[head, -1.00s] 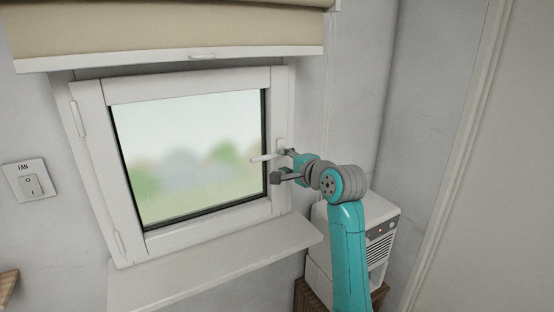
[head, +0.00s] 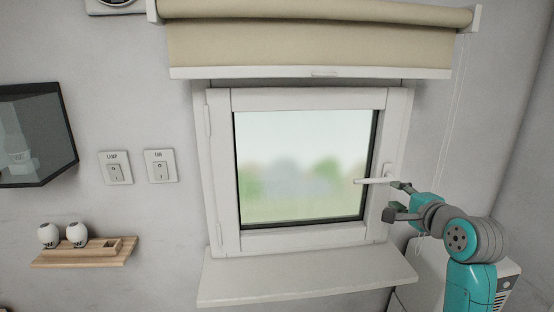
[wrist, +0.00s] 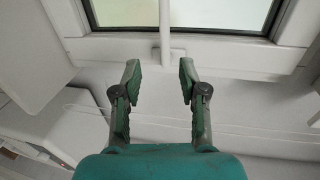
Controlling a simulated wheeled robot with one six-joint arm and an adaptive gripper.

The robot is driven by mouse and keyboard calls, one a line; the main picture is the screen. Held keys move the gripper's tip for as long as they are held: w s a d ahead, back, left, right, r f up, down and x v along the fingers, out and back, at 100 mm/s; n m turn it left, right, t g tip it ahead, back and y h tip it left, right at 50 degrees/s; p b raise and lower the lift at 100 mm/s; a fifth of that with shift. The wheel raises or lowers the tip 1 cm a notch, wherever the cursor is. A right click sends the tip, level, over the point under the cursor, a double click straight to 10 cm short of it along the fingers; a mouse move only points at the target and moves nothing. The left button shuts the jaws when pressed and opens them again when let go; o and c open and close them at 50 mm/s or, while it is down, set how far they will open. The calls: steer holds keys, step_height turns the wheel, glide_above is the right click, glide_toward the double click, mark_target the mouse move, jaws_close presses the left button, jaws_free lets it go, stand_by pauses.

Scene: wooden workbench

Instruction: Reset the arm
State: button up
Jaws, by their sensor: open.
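My teal and grey gripper (head: 396,201) is at the right side of the window, its jaws open and empty. It is close to the white window handle (head: 371,181), which points left, roughly level. In the wrist view the two fingers (wrist: 160,72) are spread apart, and the handle (wrist: 165,28) shows as a pale bar beyond and between the tips. I cannot tell whether a finger touches it. The window (head: 308,98) looks closed in its frame.
A sill (head: 300,277) juts out below the window. A beige blind (head: 310,45) hangs above it, with cords on the right. A white appliance (head: 508,272) stands behind my arm. Two switches (head: 160,166) and a wooden shelf (head: 75,259) are on the left wall.

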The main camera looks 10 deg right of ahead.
steer(key=s+a+f+n, duration=0.1)
steer(key=s+a+f, duration=0.2)
steer(key=f, duration=0.6)
steer(key=s+a+f+n, duration=0.1)
steer(key=s+a+f, duration=0.2)
steer(key=f, duration=0.6)
steer(key=s+a+f+n+h, duration=0.1)
steer(key=s+a+f+n, duration=0.25)
steer(key=s+f, duration=0.6)
steer(key=s+a+f+n, duration=0.35)
steer(key=s+f, duration=0.25)
steer(key=s, duration=0.6)
steer(key=s+a+r+n, duration=0.1)
steer(key=s+n, duration=0.2)
steer(key=s, duration=0.6)
steer(key=s+a+r+n, duration=0.1)
steer(key=s+a+n, duration=0.1)
steer(key=s, duration=0.6)
steer(key=s+a+r+n+g+y, duration=0.1)
steer(key=s+n, duration=0.3)
steer(key=s, duration=0.5)
steer(key=shift+s+a, duration=0.35)
steer(key=shift+a, duration=0.4)
